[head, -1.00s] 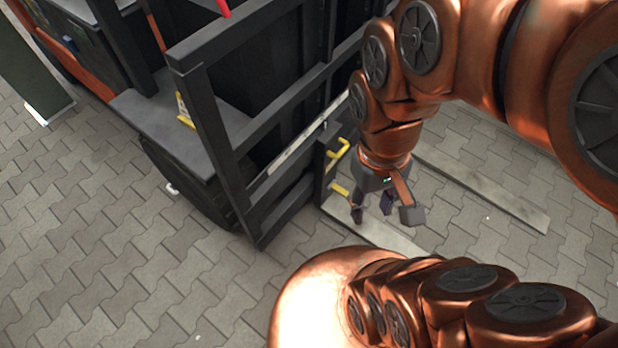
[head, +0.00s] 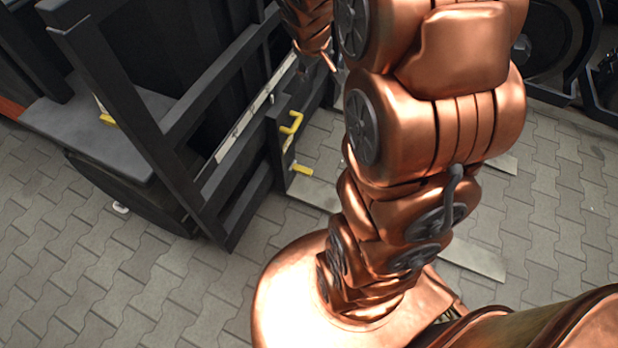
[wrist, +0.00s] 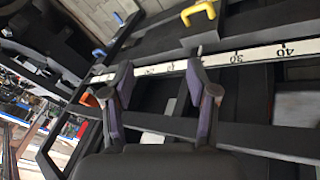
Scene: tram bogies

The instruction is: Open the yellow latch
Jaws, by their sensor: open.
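A bent yellow latch handle (head: 291,124) is on the dark frame's end post in the head view. A second, shorter yellow piece (head: 302,170) sticks out below it. In the head view my gripper is mostly out of frame at the top.
The dark metal frame (head: 131,105) stands left of my arm, with a grey shelf (head: 95,130) behind it. Paved floor (head: 90,270) is open at front left. Dark wheels (head: 545,45) stand at the far right.

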